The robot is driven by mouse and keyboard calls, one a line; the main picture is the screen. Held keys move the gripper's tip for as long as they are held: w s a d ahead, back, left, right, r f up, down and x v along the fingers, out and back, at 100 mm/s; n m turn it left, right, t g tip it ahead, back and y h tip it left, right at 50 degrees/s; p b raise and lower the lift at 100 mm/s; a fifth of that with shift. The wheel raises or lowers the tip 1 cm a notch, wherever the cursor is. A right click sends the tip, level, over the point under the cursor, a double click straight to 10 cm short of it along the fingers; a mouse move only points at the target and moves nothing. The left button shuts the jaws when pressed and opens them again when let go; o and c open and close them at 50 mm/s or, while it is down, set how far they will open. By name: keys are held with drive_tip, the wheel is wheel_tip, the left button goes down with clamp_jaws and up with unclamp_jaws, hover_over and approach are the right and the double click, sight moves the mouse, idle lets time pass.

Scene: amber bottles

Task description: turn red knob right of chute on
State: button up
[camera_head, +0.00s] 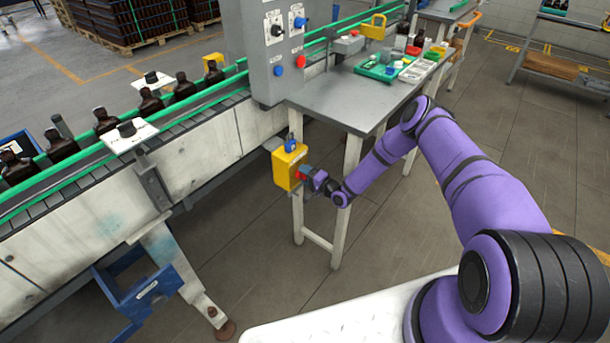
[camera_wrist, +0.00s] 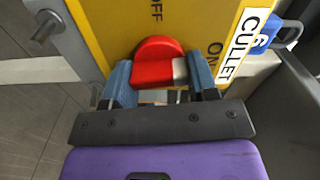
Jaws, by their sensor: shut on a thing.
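The red knob (camera_wrist: 155,62) sits on the face of a yellow box (camera_wrist: 105,25) in the wrist view. The face bears the words OFF at the top and ON to the right. A pale patch shows at the knob's right edge, on the side of ON. My gripper (camera_wrist: 160,82) has its blue-padded fingers on both sides of the knob and is shut on it. In the head view the yellow box (camera_head: 286,168) is mounted by the table leg, and my gripper (camera_head: 305,174) reaches its face from the right, hiding most of the knob.
A blue padlock (camera_wrist: 280,32) hangs by the CULLET label (camera_wrist: 243,48). A grey table (camera_head: 345,98) with a green tray (camera_head: 375,70) stands above the box. A conveyor with amber bottles (camera_head: 105,121) runs at left, beside a grey control panel (camera_head: 248,45). Open floor lies at right.

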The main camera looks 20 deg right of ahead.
drive_tip(key=shift+f+m, duration=0.1)
drive_tip(key=shift+m, duration=0.6)
drive_tip(key=shift+d, duration=0.1)
drive_tip(key=o, duration=0.9)
drive_tip(key=v, duration=1)
drive_tip(key=shift+s+d, duration=0.15)
drive_tip(key=shift+s, duration=0.2)
